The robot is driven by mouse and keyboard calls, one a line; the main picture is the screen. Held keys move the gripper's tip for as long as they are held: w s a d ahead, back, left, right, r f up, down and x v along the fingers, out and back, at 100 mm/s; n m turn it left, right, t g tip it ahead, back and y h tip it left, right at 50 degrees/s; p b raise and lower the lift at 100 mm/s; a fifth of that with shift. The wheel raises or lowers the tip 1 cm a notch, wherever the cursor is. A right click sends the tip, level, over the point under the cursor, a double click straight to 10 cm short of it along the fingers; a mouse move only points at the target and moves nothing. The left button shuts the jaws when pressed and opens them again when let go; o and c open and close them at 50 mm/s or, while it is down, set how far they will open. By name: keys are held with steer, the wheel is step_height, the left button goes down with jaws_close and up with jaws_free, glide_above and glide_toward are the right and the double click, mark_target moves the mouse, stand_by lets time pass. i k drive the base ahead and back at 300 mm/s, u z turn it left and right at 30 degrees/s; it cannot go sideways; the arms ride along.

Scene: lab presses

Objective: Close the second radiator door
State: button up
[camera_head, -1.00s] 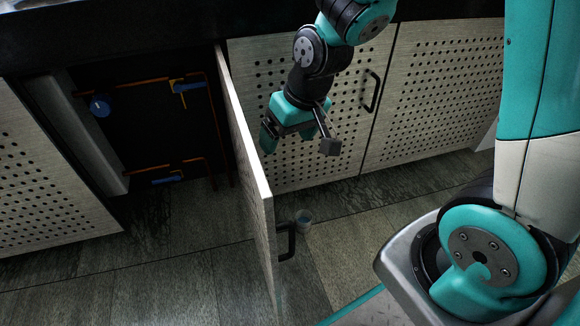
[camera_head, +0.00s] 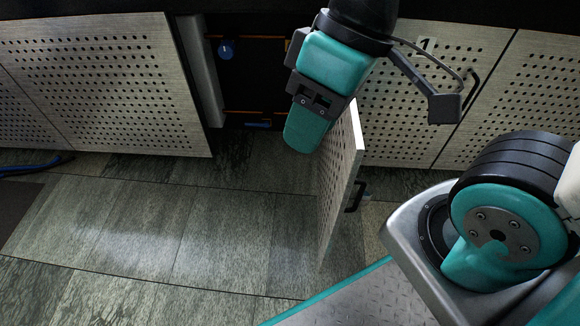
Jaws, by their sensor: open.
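The open radiator door (camera_head: 340,190) is a pale perforated panel with a black handle (camera_head: 355,196). It stands out from the cabinet, seen nearly edge-on. Its dark opening (camera_head: 263,80) is to the left, with a blue knob (camera_head: 226,48) and orange pipes inside. My gripper (camera_head: 306,122), teal and black, points downward at the upper left of the door and hides part of the door and of the opening. It is open and holds nothing visible. I cannot tell whether it touches the door.
Shut perforated panels (camera_head: 90,80) stand left of the opening, and another shut panel (camera_head: 430,80) with a handle is on the right. A blue hose (camera_head: 35,164) lies on the floor at far left. The tiled floor (camera_head: 200,220) in front is clear.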

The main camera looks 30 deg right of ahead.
mark_target(342, 150)
steer(key=u, duration=0.6)
steer(key=k, duration=1.35)
steer(key=z, duration=0.65)
steer(key=i, duration=0.5)
steer(key=u, duration=0.05)
